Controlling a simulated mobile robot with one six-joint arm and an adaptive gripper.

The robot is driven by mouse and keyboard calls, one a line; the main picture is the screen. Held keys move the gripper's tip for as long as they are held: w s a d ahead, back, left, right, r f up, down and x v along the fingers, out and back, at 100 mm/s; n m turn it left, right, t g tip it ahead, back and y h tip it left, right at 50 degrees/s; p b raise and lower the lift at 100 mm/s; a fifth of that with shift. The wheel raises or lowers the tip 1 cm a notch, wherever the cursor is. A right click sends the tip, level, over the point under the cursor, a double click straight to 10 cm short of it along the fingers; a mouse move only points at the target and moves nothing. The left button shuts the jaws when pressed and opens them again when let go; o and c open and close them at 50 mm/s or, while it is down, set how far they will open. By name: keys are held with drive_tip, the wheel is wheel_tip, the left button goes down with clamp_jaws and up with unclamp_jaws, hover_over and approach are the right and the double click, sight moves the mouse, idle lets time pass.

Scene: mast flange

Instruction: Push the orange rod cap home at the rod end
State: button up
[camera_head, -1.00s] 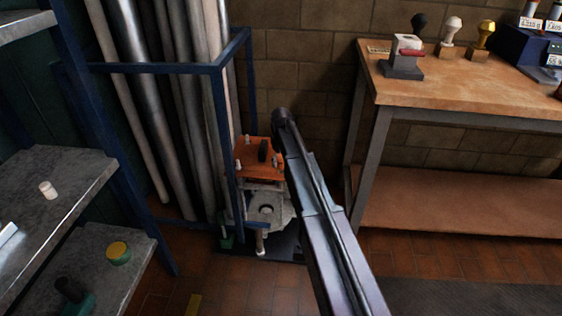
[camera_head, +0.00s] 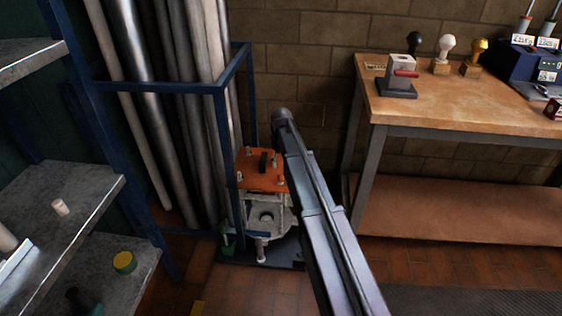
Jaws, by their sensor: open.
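In the head view an orange plate (camera_head: 260,176) with a black upright handle (camera_head: 263,161) and small pale studs sits on top of a grey metal fixture (camera_head: 267,215), low beside the pipe rack. I cannot make out a separate orange rod cap or tell which part is the rod end. A short pale post (camera_head: 262,250) stands at the front of the fixture. My arm rises from the bottom right, and its dark rounded joint shows just above and right of the orange plate. My gripper is not visible; the arm hides the plate's right side.
A blue rack frame (camera_head: 165,87) with tall metal pipes (camera_head: 185,130) stands close on the fixture's left. Grey shelves (camera_head: 70,190) with small items are at far left. A wooden workbench (camera_head: 450,100) with several hand stamps is at right. Brick wall is behind; tiled floor is open in front.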

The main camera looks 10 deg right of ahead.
sight(281, 173)
drive_tip(key=shift+r+p, duration=1.5)
drive_tip(key=shift+r, duration=0.3)
drive_tip(key=s+m, duration=0.6)
drive_tip(key=s, duration=2.4)
wheel_tip(281, 173, up, 30)
drive_tip(key=w+p, duration=0.1)
drive_tip(key=p, duration=2.9)
drive_tip(key=shift+a+r, duration=0.15)
drive_tip(key=shift+a, duration=0.05)
drive_tip(key=c, duration=0.3)
